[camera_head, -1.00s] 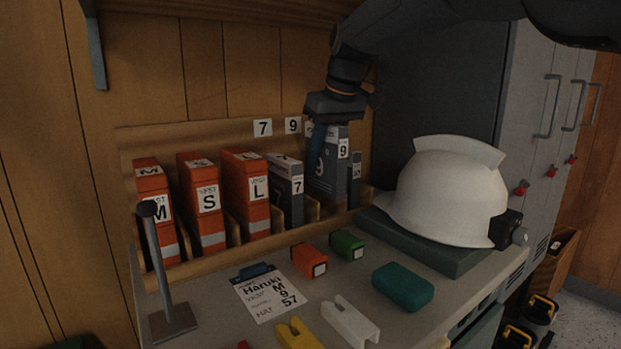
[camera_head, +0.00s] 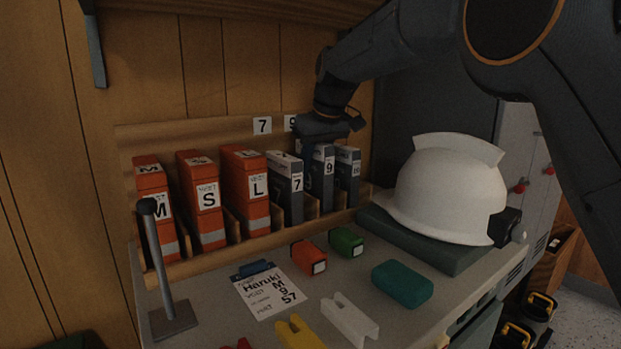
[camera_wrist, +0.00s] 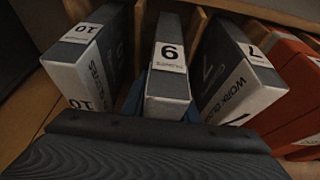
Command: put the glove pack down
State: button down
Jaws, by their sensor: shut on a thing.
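The glove pack marked 9 (camera_head: 323,178) is a grey box with a white label. It stands upright in the rack between the pack marked 7 (camera_head: 287,190) and the pack marked 10 (camera_head: 347,175). My gripper (camera_head: 314,158) is above it and shut on its upper part. In the wrist view the 9 pack (camera_wrist: 168,85) sits between the 10 pack (camera_wrist: 85,62) and the 7 pack (camera_wrist: 240,75), with a blue finger of my gripper (camera_wrist: 165,106) beside it. Its bottom is hidden, so I cannot tell whether it touches the rack floor.
Orange vest packs (camera_head: 248,190) fill the rack's left side. A white helmet (camera_head: 445,190) rests on a dark green block at right. An order card (camera_head: 268,292), a teal case (camera_head: 402,284) and small coloured items lie on the bench. A metal post (camera_head: 160,265) stands at front left.

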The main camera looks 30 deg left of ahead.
aim_at(317, 151)
jog(key=shift+x, duration=0.85)
jog(key=shift+d+f, duration=0.15)
jog(key=shift+f, duration=0.1)
jog(key=c, duration=1.7)
grip_release()
jog(key=shift+o, duration=0.2)
jog(key=shift+v, duration=3.9)
jog(key=shift+s, duration=0.1)
